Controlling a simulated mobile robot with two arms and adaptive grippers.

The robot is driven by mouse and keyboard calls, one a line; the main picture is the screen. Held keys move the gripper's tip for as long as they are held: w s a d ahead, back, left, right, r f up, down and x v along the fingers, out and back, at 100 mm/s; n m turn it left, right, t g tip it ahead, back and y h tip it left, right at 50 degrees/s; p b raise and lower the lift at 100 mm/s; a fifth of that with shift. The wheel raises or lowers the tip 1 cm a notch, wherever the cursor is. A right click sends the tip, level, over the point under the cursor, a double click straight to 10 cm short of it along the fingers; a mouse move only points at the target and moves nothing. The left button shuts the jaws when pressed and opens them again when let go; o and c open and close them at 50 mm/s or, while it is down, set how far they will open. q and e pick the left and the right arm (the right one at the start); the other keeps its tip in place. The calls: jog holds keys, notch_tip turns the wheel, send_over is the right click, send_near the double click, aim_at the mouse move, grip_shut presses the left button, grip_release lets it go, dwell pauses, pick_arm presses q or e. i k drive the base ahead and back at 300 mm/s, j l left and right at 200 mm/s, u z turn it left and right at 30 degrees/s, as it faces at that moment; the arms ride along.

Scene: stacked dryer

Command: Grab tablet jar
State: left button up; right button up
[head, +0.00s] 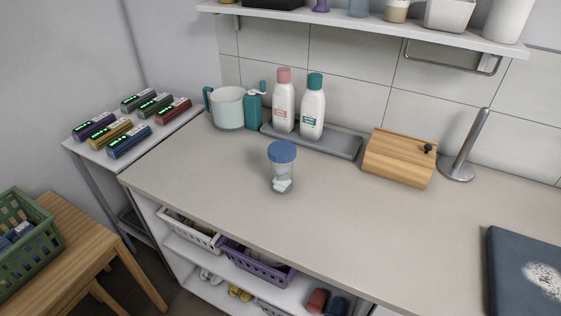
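The tablet jar (282,168) stands upright on the beige countertop (215,180), a little left of the middle of the head view. It is clear with a blue lid, and white tablets show in its lower part. Nothing touches it. Neither of my grippers is in view.
Behind the jar, a grey tray (338,145) holds two bottles, beside a teal dispenser (254,108) and a white jug (228,108). A wooden box (398,158) and a metal stand (468,150) are to the right. The counter around the jar is clear. A shelf (370,27) hangs above.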

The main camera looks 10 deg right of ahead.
aim_at(282, 174)
jog(key=z, duration=0.35)
jog(key=k+j+z, duration=0.15)
jog(key=z, duration=0.25)
jog(key=k+j+z, duration=0.15)
jog(key=z, duration=0.25)
jog(key=k+j+z, duration=0.15)
jog(key=z, duration=0.3)
